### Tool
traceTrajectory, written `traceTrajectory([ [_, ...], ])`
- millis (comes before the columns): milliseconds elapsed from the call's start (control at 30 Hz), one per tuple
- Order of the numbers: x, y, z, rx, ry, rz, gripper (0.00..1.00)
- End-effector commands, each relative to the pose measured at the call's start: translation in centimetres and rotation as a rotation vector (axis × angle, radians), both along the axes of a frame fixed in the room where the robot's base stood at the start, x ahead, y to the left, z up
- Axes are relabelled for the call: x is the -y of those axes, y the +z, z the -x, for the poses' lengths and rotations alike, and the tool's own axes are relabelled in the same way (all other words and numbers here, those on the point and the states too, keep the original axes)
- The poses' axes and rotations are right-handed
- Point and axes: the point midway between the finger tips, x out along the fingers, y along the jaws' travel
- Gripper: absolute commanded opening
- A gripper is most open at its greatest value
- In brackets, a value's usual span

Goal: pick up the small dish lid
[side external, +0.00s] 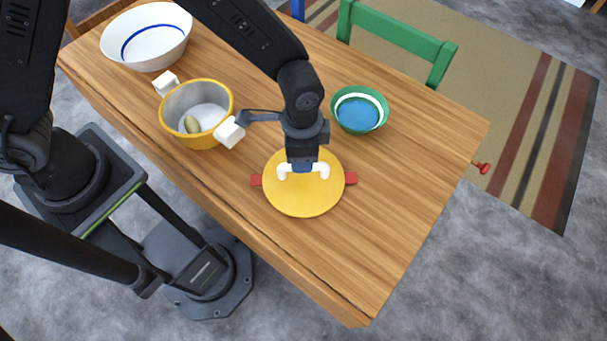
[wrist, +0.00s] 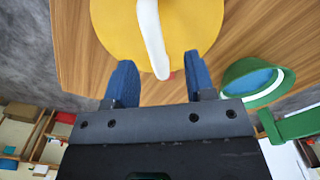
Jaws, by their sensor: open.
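The lid is a round yellow disc (side external: 303,200) with a white arched handle (side external: 323,169), lying flat near the middle of the table in the side view. Red tabs stick out from under it on both sides. In the wrist view the yellow lid (wrist: 112,28) fills the top centre, and its white handle (wrist: 150,35) runs down towards the gap between my fingers. My gripper (side external: 303,168) points down over the lid, at the handle. Its blue fingers (wrist: 160,80) are apart, with nothing clamped between them. The side view hides whether they touch the handle.
A yellow pot (side external: 182,132) with white blocks at its sides holds an egg-shaped thing. A white bowl (side external: 135,55) stands at the far left, a green bowl (side external: 341,95) with blue inside behind the lid. A green chair (side external: 405,40) stands behind. The table's right part is clear.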

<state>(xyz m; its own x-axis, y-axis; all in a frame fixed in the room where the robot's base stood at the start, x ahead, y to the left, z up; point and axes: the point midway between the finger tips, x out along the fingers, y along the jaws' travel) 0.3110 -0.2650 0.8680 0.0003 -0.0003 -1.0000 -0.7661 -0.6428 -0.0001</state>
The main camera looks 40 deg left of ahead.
Motion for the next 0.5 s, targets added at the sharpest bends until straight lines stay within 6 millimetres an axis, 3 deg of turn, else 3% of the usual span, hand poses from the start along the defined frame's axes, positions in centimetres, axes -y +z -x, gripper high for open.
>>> traceTrajectory([
  [300, 0.5, -4.3, 0.2, -0.002, 0.0, -0.002, 0.5],
  [500, 0.6, -4.9, 0.1, 0.001, 0.0, -0.001, 0.5],
])
